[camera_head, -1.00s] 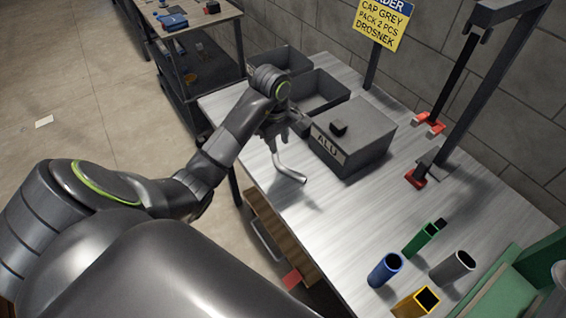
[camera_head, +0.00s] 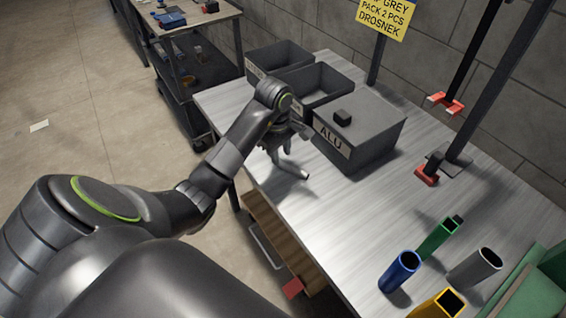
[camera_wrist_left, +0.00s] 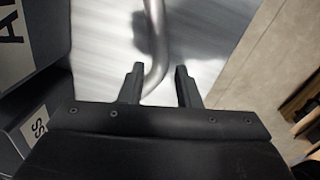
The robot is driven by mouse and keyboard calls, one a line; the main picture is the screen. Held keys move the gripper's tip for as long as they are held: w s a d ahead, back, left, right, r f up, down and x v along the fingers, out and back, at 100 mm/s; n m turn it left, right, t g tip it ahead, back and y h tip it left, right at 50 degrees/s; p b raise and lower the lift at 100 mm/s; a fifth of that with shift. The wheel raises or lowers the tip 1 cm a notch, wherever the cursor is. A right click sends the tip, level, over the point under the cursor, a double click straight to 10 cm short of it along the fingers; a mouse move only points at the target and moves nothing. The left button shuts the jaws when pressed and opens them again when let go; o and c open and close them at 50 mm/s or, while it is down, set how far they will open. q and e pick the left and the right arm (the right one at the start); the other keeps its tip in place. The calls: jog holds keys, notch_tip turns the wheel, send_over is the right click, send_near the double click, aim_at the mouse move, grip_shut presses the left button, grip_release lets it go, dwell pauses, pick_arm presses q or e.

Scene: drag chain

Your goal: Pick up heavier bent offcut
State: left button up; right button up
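A grey bent metal tube offcut (camera_head: 294,168) shows below my left gripper (camera_head: 284,143), over the near left part of the table beside the lidded ALU box. In the left wrist view the bent tube (camera_wrist_left: 156,42) runs down from the top edge and curves between the two fingers of the left gripper (camera_wrist_left: 158,84). The fingers are apart, with a gap visible beside the tube, so the gripper looks open around it. Whether the tube touches the table is unclear. No second bent offcut is clear, so weights cannot be compared. My right gripper is not in view.
The grey ALU box (camera_head: 360,128) stands close to the left gripper. Two open grey bins (camera_head: 325,84) stand behind. Blue (camera_head: 399,272), green (camera_head: 437,240), grey (camera_head: 474,268) and yellow (camera_head: 440,304) tubes stand front right. The middle of the table (camera_head: 370,205) is clear.

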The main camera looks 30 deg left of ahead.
aim_at(282, 161)
pick_arm(q)
notch_tip(282, 161, down, 3)
jog(key=shift+w+f+b, duration=0.15)
jog(key=shift+b, duration=0.15)
grip_shut()
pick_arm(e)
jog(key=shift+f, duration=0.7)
